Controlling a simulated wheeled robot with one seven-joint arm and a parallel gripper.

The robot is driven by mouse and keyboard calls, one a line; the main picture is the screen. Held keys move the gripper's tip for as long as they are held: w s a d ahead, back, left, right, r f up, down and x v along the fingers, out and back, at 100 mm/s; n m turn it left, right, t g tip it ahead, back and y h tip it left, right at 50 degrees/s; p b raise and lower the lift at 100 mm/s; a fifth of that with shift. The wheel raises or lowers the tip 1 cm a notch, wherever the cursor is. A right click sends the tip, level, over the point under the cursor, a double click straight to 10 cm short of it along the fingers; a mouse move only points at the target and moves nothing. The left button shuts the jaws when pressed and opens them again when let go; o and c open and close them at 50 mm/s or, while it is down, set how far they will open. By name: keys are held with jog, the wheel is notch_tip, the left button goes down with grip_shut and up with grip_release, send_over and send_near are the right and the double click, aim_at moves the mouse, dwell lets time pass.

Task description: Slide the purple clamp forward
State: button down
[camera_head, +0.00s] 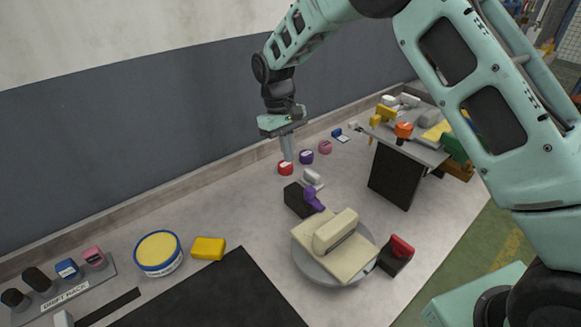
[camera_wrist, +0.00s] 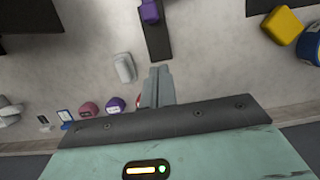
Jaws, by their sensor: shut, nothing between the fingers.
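The purple clamp (camera_head: 313,198) sits on a black block-like rail (camera_head: 297,200) beside the turntable (camera_head: 318,277). In the wrist view the purple clamp (camera_wrist: 149,12) shows at the top edge, on the dark rail (camera_wrist: 158,42). My gripper (camera_head: 288,159) points down above the table, behind the rail and apart from the clamp. In the wrist view my gripper (camera_wrist: 161,72) has its fingers together and empty, close to the near end of the rail in the picture.
A cream block (camera_head: 334,232) lies on the turntable. A red-topped black clamp (camera_head: 401,246) stands at its right. A grey-white piece (camera_head: 312,178) lies near the rail. Red (camera_head: 286,168), purple (camera_head: 306,157) and pink (camera_head: 325,147) buttons line the back. A yellow block (camera_head: 208,248) is left.

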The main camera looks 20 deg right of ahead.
jog(key=shift+b+v, duration=0.35)
jog(key=shift+v, duration=1.8)
